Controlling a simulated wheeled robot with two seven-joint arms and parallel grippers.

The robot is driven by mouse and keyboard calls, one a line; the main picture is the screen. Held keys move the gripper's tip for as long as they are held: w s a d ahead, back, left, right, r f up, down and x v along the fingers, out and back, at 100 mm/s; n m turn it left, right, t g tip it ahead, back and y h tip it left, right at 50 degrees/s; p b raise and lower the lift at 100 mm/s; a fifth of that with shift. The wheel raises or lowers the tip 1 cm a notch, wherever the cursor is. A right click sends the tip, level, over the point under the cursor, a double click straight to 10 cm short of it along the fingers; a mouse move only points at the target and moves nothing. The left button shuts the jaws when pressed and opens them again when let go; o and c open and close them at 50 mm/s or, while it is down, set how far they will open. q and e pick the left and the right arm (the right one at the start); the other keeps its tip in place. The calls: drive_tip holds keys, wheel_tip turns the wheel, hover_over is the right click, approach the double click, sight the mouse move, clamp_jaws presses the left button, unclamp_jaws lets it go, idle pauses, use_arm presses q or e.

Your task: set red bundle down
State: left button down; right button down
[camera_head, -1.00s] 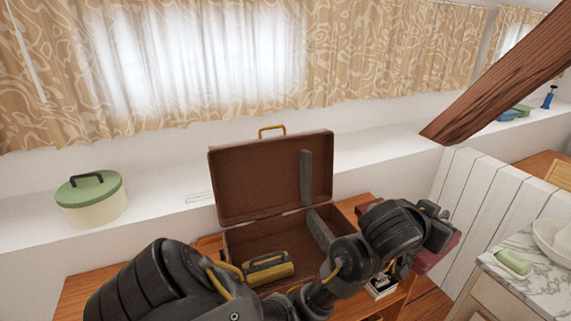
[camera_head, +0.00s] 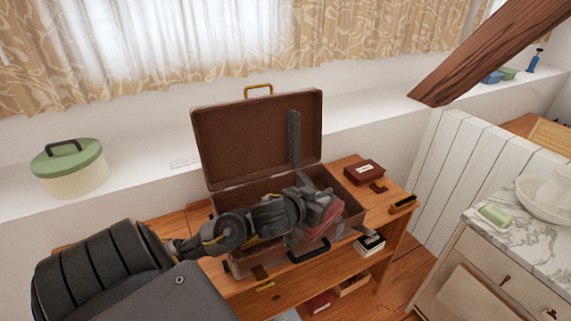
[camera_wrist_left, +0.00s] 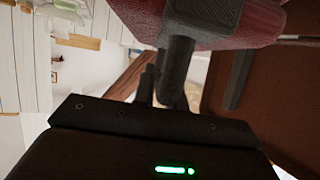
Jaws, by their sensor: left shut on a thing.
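The red bundle (camera_head: 325,214) is in my left gripper (camera_head: 308,208), which is shut on it. Both are at the right part of the open brown suitcase (camera_head: 255,148); I cannot tell whether the bundle touches the suitcase floor. In the left wrist view the red bundle (camera_wrist_left: 262,22) fills the upper part, with a dark finger across it, and the brown suitcase (camera_wrist_left: 285,105) shows at the right. My left arm crosses the front of the suitcase and hides its left inside and much of its front. My right gripper is out of view.
The suitcase stands on a wooden table (camera_head: 352,197). A dark red box (camera_head: 364,172) and a small brush-like item (camera_head: 403,204) lie right of it. A green-lidded pot (camera_head: 70,168) is on the ledge. A slanted timber beam (camera_head: 490,55) is at upper right.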

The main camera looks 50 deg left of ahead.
use_arm(q)
drive_tip(key=shift+s+a+f, duration=0.15)
drive_tip(key=shift+s+f, duration=0.1)
drive_tip(key=shift+f, duration=0.1)
drive_tip(key=w+a+f, duration=0.3)
drive_tip(key=f, duration=0.1)
drive_tip(key=w+a+f, duration=0.3)
drive_tip(key=f, duration=0.1)
drive_tip(key=w+a+f, duration=0.3)
drive_tip(key=a+f, duration=0.1)
drive_tip(key=shift+w+f, duration=0.4)
drive_tip(key=shift+f, duration=0.1)
drive_tip(key=shift+f, duration=0.2)
drive_tip(key=c, duration=1.4)
unclamp_jaws()
drive_tip(key=shift+c, duration=0.2)
